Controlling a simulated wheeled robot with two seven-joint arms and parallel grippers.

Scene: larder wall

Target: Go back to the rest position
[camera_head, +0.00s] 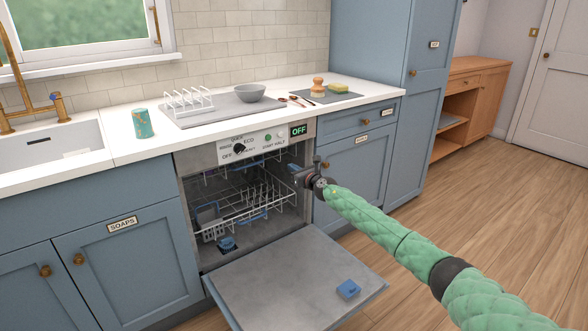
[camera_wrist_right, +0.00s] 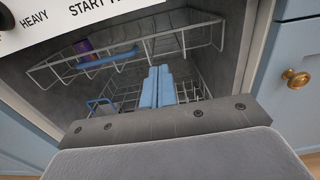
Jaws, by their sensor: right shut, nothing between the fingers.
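My right arm comes in from the right in the head view. Its gripper (camera_head: 297,173) is at the right side of the open dishwasher (camera_head: 310,133), near the opening. In the right wrist view the two blue fingers (camera_wrist_right: 157,86) are together with nothing between them, in front of the racks. My left gripper is in neither view.
The dishwasher door (camera_head: 290,282) hangs down, with a blue piece (camera_head: 348,289) on it. The lower rack (camera_head: 245,206) is inside. A bowl (camera_head: 250,92), toast rack (camera_head: 188,100) and green patterned cup (camera_head: 142,122) are on the counter. Floor at right is clear.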

